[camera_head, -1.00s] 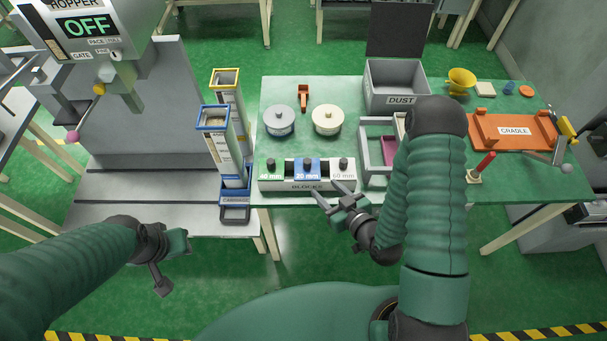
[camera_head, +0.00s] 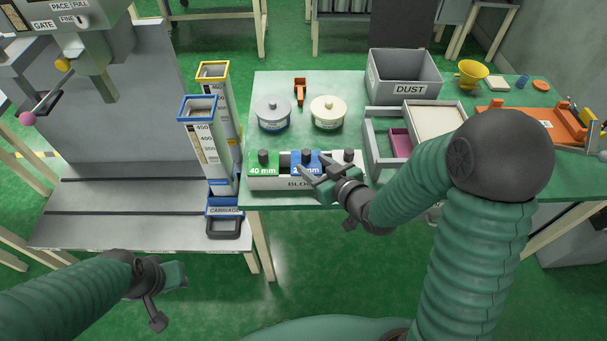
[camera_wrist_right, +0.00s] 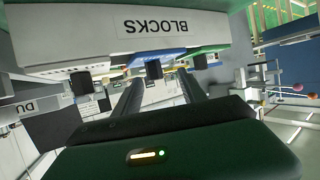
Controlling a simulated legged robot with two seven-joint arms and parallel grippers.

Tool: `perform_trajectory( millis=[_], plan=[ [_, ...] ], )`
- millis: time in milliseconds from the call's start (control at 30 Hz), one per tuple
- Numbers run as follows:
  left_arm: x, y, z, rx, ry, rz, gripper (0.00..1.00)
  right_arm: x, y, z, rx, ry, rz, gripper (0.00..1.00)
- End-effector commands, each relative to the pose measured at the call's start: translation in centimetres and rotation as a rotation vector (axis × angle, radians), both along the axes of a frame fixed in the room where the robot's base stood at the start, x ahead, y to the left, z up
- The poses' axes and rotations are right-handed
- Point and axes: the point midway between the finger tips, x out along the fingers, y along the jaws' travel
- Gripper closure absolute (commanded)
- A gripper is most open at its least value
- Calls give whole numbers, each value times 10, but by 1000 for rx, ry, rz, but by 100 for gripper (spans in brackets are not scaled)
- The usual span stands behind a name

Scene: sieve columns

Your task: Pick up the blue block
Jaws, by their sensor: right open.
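The blue block (camera_head: 301,168) sits in the middle of the white BLOCKS rack (camera_head: 262,184), with a dark knob on top. The green 40 mm block (camera_head: 263,169) is to its left, and the white block (camera_head: 348,163) is to its right. My right gripper (camera_head: 309,176) is open at the front of the rack, its fingers over the blue block's front in the head view. In the right wrist view the blue block (camera_wrist_right: 155,56) shows beyond the open fingers, with nothing between them. My left gripper (camera_head: 166,284) hangs off the table at lower left; its jaws are unclear.
Two round lidded tins, grey (camera_head: 273,113) and cream (camera_head: 328,112), stand behind the rack. A grey tray (camera_head: 372,150) stands to the right, with a DUST bin (camera_head: 404,75) behind it. Tall columns (camera_head: 208,150) stand left of the table.

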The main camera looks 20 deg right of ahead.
Motion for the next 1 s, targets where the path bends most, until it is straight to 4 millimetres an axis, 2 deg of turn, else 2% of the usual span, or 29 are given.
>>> perform_trajectory(
  millis=[33, 100, 200, 300, 533, 900, 1000],
  plan=[
    [0, 0, -24, 0, 0, 0, 71, 1, -2, -12, -5, -6, -3, 51],
    [0, 0, -34, 0, 0, -1, 71, 5, -2, -12, -6, -4, -6, 51],
    [0, -1, -37, 0, 0, -1, 71, 25, 2, -17, -5, 0, -3, 51],
    [0, -1, -38, 0, -1, -1, 71, 34, 4, -18, -6, 1, -5, 51],
    [0, 0, -37, 0, -1, -1, 71, 35, 5, -17, -6, 2, -5, 51],
    [0, 0, -37, 0, -1, -1, 71, 35, 4, -17, -5, 2, -6, 99],
    [0, -1, -37, 0, -1, -1, 71, 35, 4, -18, -5, 2, -6, 100]
  ],
)
